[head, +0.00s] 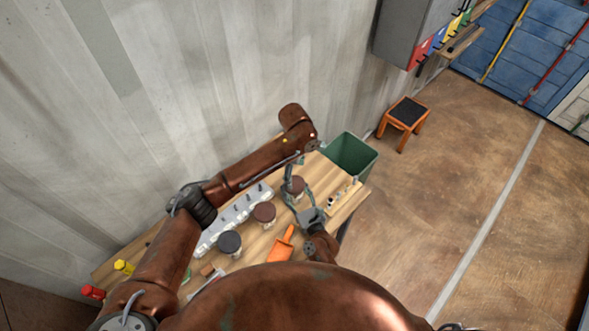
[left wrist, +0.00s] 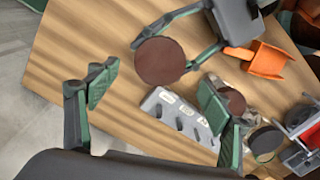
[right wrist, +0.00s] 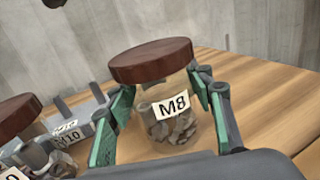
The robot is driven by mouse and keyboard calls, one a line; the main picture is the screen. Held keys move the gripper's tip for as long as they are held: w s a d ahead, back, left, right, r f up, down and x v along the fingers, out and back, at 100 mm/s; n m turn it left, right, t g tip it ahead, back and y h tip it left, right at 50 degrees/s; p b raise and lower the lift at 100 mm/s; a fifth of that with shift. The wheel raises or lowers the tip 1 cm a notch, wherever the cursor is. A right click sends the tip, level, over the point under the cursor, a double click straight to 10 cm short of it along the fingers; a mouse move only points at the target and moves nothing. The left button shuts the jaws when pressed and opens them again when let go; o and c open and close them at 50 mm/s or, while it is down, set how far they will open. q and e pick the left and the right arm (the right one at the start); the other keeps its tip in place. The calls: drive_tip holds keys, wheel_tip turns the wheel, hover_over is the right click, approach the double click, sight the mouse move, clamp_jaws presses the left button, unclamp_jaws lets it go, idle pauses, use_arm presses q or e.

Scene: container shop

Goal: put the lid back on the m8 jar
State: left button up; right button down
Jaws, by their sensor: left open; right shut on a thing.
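The M8 jar (right wrist: 172,116) is a clear jar with metal pieces inside, and its label faces the right wrist camera. The brown lid (right wrist: 152,60) sits on top of it; whether it is fully seated I cannot tell. My right gripper (right wrist: 162,100) is shut on the jar, a finger on each side below the lid. In the left wrist view the lid (left wrist: 163,61) appears as a brown disc from above. My left gripper (left wrist: 155,82) is open above the lid, its fingers apart on either side. In the head view the jar (head: 296,187) is partly hidden by the grippers.
A second brown-lidded jar (head: 264,212) and a dark-lidded jar (head: 230,242) stand nearby. A grey pegged strip (head: 222,224) runs behind them. An orange scoop (head: 280,246) lies in front. A green bin (head: 352,157) is beyond the bench end. Small parts (head: 334,201) lie to the right.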

sight(294, 184)
use_arm(q)
drive_tip(key=shift+f, duration=3)
drive_tip(key=shift+c, duration=0.4)
